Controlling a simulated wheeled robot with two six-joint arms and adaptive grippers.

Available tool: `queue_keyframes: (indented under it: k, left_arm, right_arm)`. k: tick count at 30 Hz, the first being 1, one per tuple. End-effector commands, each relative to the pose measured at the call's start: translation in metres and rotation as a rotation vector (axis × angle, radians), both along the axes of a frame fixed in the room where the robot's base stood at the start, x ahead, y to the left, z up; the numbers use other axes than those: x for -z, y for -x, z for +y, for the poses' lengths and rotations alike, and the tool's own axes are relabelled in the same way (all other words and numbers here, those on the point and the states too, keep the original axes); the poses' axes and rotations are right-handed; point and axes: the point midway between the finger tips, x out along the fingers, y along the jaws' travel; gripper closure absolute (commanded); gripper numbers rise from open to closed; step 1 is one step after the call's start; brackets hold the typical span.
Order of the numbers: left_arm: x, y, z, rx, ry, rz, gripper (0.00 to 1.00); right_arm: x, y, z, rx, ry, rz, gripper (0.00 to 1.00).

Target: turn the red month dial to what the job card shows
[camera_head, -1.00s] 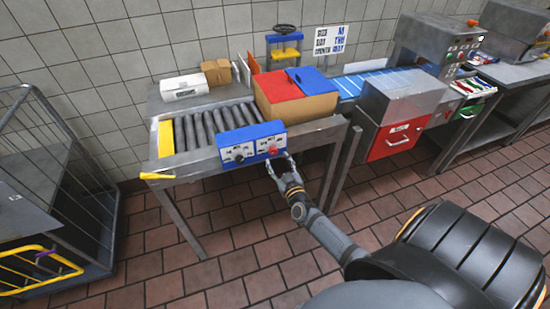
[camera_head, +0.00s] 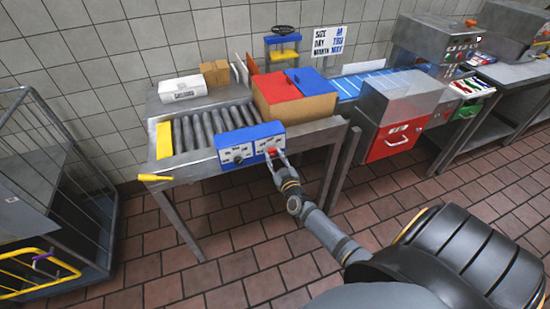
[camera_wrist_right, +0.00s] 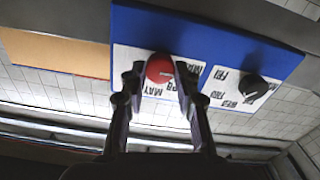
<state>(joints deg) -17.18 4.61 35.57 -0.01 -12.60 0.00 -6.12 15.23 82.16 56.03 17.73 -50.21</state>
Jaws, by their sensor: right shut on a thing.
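The red month dial (camera_head: 271,151) is on the right part of the blue control box (camera_head: 252,130) at the front of the roller table. In the right wrist view the red dial (camera_wrist_right: 160,68) sits between the two fingers of my right gripper (camera_wrist_right: 161,76), which is shut on it. A white label with month names surrounds it; MAY is readable below it. The dial's pointer is hard to make out. The job card (camera_head: 328,41) stands behind the conveyor; its month line seems to read MAY. My right gripper (camera_head: 276,158) reaches the box from the front. My left gripper is not in view.
The black day dial (camera_wrist_right: 252,88) is beside the red dial on the same box. A carton with red and blue flaps (camera_head: 296,94) stands on the table behind it. A wire cage (camera_head: 60,180) is at the left. The floor before the table is clear.

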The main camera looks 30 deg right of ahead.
Motion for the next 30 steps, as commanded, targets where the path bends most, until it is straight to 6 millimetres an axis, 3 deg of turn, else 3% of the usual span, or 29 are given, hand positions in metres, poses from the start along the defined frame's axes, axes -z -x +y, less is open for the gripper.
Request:
queue_keyframes:
  k: [11, 30]
  left_arm:
    - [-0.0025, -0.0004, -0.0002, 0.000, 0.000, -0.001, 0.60]
    - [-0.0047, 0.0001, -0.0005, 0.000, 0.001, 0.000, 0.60]
  right_arm:
    - [-0.0002, 0.0002, 0.0001, 0.000, -0.119, -0.028, 1.00]
    - [0.0006, 0.0002, -0.0001, 0.000, -0.686, -0.165, 1.00]
